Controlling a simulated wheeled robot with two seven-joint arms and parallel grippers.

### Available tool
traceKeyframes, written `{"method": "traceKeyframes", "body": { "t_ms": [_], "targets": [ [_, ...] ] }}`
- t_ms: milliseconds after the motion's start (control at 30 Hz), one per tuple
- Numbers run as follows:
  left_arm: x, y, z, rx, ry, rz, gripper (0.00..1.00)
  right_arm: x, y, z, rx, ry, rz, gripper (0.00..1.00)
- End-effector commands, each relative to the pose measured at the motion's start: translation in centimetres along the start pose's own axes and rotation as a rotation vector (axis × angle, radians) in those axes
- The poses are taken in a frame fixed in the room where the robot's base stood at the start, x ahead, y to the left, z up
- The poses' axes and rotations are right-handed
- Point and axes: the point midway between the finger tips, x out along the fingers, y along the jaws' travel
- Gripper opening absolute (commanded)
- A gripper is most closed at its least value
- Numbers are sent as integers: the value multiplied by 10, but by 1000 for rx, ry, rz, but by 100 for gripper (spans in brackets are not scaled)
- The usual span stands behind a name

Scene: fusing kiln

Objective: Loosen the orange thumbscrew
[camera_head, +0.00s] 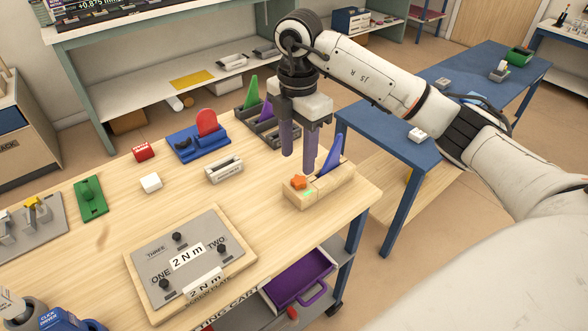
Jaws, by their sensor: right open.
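The orange thumbscrew (299,182) sits at the left end of a light wooden block (325,192) near the table's right edge. A small green mark shows on the block beside it. A blue-purple wedge-shaped piece (334,156) stands upright in the block, behind the screw. My right gripper (298,162) points down above and behind the thumbscrew, its two purple-grey fingers apart and nothing between them. The fingertips look clear of the screw. My left gripper is not in view.
A dark rack (262,125) with green and purple wedges and a blue stand (200,144) with a red disc lie behind. A white-grey holder (224,171) is left of the block. A screw plate (190,262) lies in front. An open purple drawer (300,278) is below.

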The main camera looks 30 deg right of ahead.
Motion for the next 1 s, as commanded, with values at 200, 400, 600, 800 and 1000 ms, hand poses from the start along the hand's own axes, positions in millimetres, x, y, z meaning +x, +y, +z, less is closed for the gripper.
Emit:
{"method": "traceKeyframes", "body": {
  "t_ms": [200, 400, 600, 800, 1000],
  "targets": [
    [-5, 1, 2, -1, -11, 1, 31, 40, -1, 0, 0, 0, -4, 45],
    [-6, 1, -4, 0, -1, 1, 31, 60, 0, 0, -1, 1, 1, 45],
    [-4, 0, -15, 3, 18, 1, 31, 65, 0, 0, -2, 1, 2, 45],
    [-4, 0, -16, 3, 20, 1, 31, 65, 0, 0, -2, 1, 2, 35],
    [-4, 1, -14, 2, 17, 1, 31, 64, 0, 0, -2, 1, 2, 4]
  ]
}}
